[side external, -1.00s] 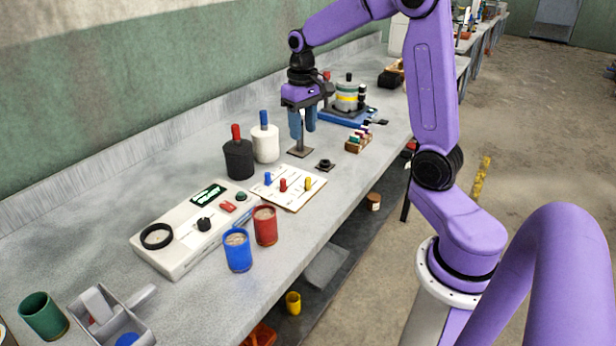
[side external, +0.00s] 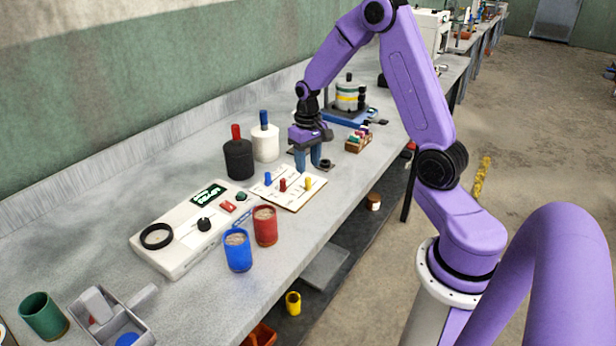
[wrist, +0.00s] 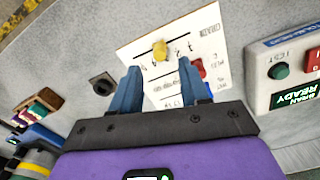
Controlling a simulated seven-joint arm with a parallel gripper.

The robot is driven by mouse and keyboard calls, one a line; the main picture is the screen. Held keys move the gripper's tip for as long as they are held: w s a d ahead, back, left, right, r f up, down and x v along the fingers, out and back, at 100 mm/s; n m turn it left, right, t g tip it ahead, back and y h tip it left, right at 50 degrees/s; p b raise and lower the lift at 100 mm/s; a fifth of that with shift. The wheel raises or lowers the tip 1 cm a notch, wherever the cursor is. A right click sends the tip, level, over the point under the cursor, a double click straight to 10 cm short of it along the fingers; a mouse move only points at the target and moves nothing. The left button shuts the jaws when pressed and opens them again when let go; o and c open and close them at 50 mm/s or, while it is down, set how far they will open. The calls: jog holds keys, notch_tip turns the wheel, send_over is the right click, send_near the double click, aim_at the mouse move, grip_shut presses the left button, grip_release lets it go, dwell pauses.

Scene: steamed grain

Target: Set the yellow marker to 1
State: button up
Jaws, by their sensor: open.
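The yellow marker (side external: 308,183) stands upright on the white board (side external: 284,201), at its right side. In the wrist view the yellow marker (wrist: 160,50) sits on a black line with small printed figures; I cannot read which figure it is at. The red marker (side external: 283,185) and blue marker (side external: 267,178) stand on the same board. My gripper (side external: 309,168) is open and empty, fingers pointing down, just behind the yellow marker. In the wrist view the gripper (wrist: 158,68) has its fingertips apart, with the yellow marker beyond the gap between them.
A white console (side external: 172,250) lies left of the board. Red (side external: 265,228) and blue (side external: 238,254) cups stand in front. Black (side external: 239,162) and white (side external: 265,146) canisters stand behind the board. A black round socket (wrist: 102,85) and a small rack (side external: 354,144) are near my gripper.

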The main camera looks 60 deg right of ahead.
aim_at(308, 179)
jog(key=shift+f, duration=2.7)
jog(key=shift+a, duration=0.1)
grip_shut()
